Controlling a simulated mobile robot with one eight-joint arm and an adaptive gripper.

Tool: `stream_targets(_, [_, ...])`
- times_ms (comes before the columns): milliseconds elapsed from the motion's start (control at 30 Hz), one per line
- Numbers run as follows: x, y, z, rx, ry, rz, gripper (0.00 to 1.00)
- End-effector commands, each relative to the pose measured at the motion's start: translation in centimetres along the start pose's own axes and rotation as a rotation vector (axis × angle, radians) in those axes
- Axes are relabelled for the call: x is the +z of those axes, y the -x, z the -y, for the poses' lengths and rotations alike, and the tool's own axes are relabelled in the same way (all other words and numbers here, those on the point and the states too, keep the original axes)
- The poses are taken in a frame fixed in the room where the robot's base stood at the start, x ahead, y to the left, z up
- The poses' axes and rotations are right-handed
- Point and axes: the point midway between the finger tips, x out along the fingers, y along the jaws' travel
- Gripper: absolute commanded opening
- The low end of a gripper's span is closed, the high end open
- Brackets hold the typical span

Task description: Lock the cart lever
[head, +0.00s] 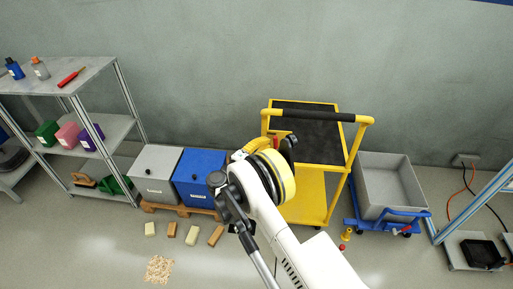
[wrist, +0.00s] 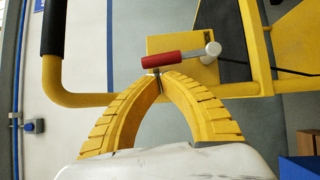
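The yellow cart (head: 313,190) stands against the wall, with a black top mat and a black-gripped push handle (head: 315,115). In the wrist view, the cart lever (wrist: 175,58) has a red handle lying nearly level in the picture. It joins a light round pivot (wrist: 213,48) on a yellow plate (wrist: 185,72). My gripper (wrist: 159,76) has its yellow fingers curved together, tips meeting just below the red handle's left part. Tips and handle look very close; I cannot tell whether they touch. Nothing shows between the fingers. In the head view, my arm hides part of the cart.
A blue dolly with a grey bin (head: 390,212) stands right of the cart. Grey (head: 157,187) and blue (head: 199,172) boxes sit on a pallet to the left. Several small blocks and a pile of chips (head: 159,268) lie on the floor. A metal shelf (head: 95,105) stands far left.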

Motion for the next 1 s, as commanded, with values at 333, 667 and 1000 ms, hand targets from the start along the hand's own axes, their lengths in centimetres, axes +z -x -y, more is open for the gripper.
stream_targets(333, [0.29,-0.25,-0.05,0.0,0.0,-0.001,0.0])
stream_targets(667, [0.52,-0.49,-0.38,-0.044,-0.065,0.0,0.0])
stream_targets(1000, [0.74,-0.83,-0.44,-0.101,-0.151,0.0,0.0])
